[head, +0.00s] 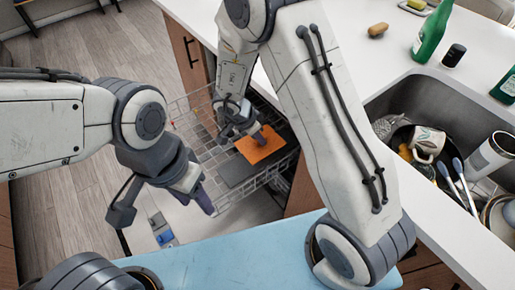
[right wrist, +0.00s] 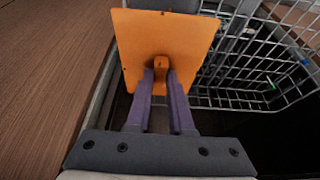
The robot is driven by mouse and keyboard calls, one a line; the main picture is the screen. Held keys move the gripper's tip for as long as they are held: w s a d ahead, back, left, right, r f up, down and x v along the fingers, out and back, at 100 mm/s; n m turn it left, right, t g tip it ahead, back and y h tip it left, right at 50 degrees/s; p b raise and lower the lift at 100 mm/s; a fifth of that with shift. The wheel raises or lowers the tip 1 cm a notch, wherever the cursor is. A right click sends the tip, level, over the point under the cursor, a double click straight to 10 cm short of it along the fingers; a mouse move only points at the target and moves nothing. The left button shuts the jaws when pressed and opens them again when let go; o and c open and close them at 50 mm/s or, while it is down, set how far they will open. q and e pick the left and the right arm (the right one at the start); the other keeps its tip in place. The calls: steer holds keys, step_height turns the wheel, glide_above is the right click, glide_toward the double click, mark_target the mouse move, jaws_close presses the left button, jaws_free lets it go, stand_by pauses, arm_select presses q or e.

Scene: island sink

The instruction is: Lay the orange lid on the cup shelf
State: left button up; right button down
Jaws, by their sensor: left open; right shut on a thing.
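The orange lid (head: 264,150) is a flat square plate with a small knob. My right gripper (head: 258,133) is shut on that knob; in the right wrist view the purple fingers (right wrist: 161,85) pinch it from both sides, with the lid (right wrist: 165,35) spread out beyond them. The lid is over the dark grey cup shelf (head: 250,174) in the wire dishwasher rack. I cannot tell whether the lid touches the shelf. My left gripper (head: 206,202) is open and empty, left of the rack's near corner.
The wire rack (head: 222,198) is pulled out beside the wooden cabinet front (head: 183,50). The sink (head: 425,95) at right holds a mug (head: 428,142), utensils and other dishes. A green bottle (head: 432,35) and a sponge (head: 378,30) stand on the white counter.

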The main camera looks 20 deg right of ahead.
mark_target(259, 146)
step_height(259, 146, down, 5)
steer(key=shift+f+b, duration=0.1)
steer(key=shift+b, duration=0.85)
steer(key=c, duration=0.8)
jaws_free()
steer(key=p+v, duration=0.4)
steer(key=v, duration=0.8)
steer(key=shift+s+p, duration=0.15)
steer(key=shift+p, duration=0.25)
steer(key=shift+s, duration=0.1)
